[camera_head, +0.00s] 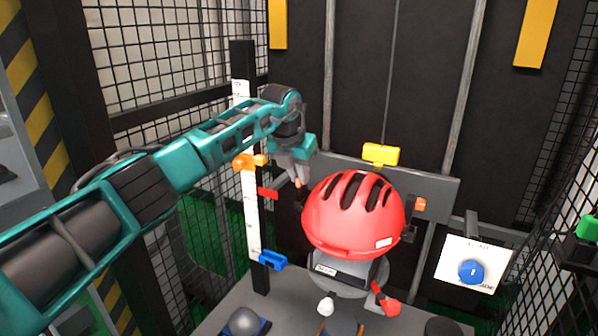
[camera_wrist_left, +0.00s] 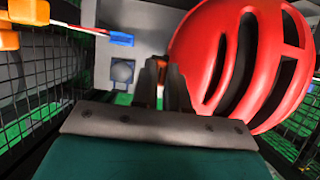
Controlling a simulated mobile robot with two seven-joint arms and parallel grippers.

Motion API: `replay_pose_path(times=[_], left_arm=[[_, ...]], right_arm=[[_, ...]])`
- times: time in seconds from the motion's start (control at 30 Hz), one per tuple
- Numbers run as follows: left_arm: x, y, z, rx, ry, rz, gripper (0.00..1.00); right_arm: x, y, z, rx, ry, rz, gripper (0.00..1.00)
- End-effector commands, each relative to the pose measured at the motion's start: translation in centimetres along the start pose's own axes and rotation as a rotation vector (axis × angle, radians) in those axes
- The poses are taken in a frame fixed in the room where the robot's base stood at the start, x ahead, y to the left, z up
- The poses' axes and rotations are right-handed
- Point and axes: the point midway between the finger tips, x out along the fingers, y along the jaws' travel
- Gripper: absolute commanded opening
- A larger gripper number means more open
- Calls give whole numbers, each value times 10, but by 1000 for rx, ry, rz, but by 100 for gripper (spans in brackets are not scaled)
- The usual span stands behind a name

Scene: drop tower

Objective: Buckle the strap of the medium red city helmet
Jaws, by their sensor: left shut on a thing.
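The red helmet (camera_head: 352,215) sits on a grey headform on the platform, with a white label on its lower front. It also fills the right of the left wrist view (camera_wrist_left: 240,65). My left gripper (camera_head: 298,182) points down just left of the helmet's upper side. Its fingers (camera_wrist_left: 164,85) are shut on a small orange piece (camera_wrist_left: 160,91), mostly hidden; I cannot tell which part it is. A red piece (camera_head: 386,302) hangs on a dark band below the helmet's right side. A pale piece (camera_head: 326,306) shows below its left side. My right gripper is not in view.
A white scale post (camera_head: 250,210) with orange (camera_head: 249,161) and blue (camera_head: 271,260) clamps stands left of the helmet. A yellow block (camera_head: 381,154) is behind it. A panel with a blue knob (camera_head: 472,271) is at right. Wire mesh encloses the sides.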

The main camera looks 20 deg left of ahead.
Motion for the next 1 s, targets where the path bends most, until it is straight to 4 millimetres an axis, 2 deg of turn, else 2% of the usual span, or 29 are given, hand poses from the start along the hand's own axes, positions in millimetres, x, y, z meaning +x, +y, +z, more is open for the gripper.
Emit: replay_pose_path(times=[0.47, 1.0], left_arm=[[7, 0, -3, 0, 0, 0, 0], [25, 0, -10, -2, 0, 1, 0]], right_arm=[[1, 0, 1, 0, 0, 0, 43], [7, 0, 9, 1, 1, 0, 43]])
